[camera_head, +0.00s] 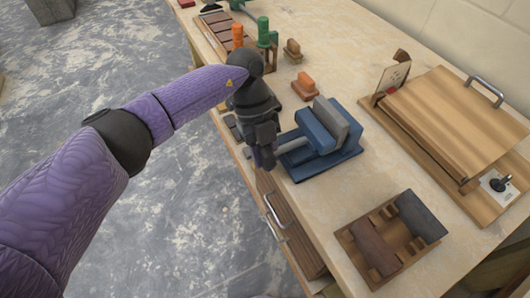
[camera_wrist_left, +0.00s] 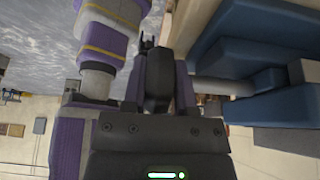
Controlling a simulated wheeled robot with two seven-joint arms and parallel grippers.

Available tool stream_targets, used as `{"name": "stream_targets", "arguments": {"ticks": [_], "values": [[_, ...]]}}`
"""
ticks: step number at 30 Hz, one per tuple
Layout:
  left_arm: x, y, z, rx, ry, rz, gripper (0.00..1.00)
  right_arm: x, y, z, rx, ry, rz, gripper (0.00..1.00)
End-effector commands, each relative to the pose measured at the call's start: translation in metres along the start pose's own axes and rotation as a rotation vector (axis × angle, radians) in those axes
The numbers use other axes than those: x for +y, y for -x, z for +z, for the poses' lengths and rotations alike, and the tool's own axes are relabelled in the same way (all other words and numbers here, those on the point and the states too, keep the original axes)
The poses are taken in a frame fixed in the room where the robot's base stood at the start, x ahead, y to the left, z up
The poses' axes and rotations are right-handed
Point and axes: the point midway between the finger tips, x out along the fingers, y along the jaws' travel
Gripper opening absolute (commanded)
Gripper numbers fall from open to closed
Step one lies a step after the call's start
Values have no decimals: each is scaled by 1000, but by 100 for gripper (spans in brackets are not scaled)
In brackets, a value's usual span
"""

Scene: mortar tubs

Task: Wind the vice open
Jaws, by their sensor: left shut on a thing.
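The blue vice (camera_head: 318,146) with a grey jaw block (camera_head: 338,121) sits on the bench near its front edge. Its pale screw (camera_head: 293,145) sticks out to the left; the screw also shows in the left wrist view (camera_wrist_left: 222,87) beside the blue body (camera_wrist_left: 255,45). My left gripper (camera_head: 264,150) is at the outer end of the screw, off the bench edge. In the left wrist view its fingers (camera_wrist_left: 158,95) are shut on a dark piece, which looks like the vice handle (camera_wrist_left: 157,80). The gripper hides most of the handle in the head view. My right gripper is not in view.
A wooden tray with two dark blocks (camera_head: 348,235) lies in front of the vice. A large wooden board (camera_head: 440,115) with a metal handle is to the right. Orange and green pieces (camera_head: 263,32) stand behind. A drawer handle (camera_head: 272,212) juts out below the bench edge.

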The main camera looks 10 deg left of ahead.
Motion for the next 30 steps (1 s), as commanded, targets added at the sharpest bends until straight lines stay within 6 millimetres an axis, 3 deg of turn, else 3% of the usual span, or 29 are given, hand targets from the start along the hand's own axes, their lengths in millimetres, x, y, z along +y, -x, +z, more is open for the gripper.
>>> {"name": "stream_targets", "arguments": {"ticks": [9, 27, 28, 30], "values": [[-1, -1, 2, 145, -1, -5, 0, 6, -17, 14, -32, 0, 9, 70], [-1, 1, 0, 189, -3, -6, 0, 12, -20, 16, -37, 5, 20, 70], [-1, 1, 0, 189, -3, -6, 37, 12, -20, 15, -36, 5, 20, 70], [-1, 1, 0, 189, -3, -5, 52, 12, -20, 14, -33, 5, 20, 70]]}}
